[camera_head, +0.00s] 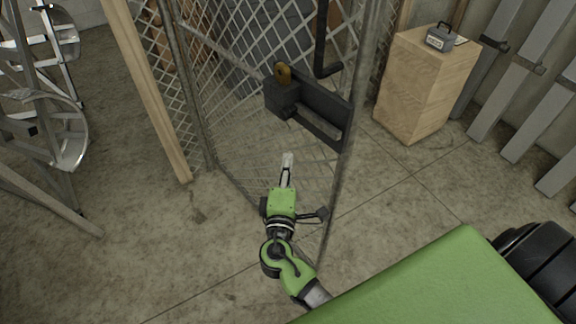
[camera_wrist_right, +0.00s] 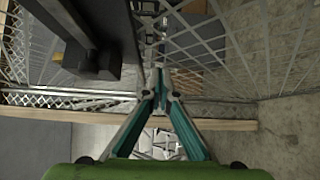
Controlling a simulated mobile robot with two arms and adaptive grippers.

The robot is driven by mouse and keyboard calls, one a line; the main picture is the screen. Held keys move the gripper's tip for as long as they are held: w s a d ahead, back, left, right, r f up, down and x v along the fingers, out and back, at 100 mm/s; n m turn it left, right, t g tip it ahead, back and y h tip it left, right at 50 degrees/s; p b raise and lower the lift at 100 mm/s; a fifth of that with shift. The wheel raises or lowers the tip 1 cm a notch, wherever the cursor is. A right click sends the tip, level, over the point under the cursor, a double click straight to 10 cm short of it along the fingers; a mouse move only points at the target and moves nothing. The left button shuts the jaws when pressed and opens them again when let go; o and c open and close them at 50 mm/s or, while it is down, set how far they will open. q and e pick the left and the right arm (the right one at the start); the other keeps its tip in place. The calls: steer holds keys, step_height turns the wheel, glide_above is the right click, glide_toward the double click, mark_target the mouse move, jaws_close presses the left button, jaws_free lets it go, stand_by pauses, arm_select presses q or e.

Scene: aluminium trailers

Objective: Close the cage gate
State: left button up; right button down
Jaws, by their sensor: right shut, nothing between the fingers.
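The cage gate (camera_head: 235,165) is a metal-framed wire mesh panel in the middle of the head view. It stands swung out from the mesh wall, at an angle. A dark latch plate and box (camera_head: 325,118) with a brass padlock (camera_head: 283,72) sit on it near its right upright. My right gripper (camera_head: 287,158) is just below the latch, close to the mesh. Its fingers are shut with nothing between them. In the right wrist view the fingertips (camera_wrist_right: 159,74) meet beside the mesh (camera_wrist_right: 240,45); contact is unclear. My left gripper is out of view.
A wooden post (camera_head: 150,90) stands left of the gate. A metal ladder-like frame (camera_head: 55,90) is at the far left. A wooden box (camera_head: 420,85) with a small grey case (camera_head: 440,38) stands at right. Bare concrete floor (camera_head: 190,240) lies in front.

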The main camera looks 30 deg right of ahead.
mark_target(302, 132)
steer(key=w+d+p, duration=0.2)
steer(key=w+d, duration=0.3)
steer(key=shift+w+d+r+p, duration=0.1)
steer(key=shift+w+d+p, duration=0.1)
steer(key=shift+p, duration=0.1)
steer(key=shift+d, duration=0.6)
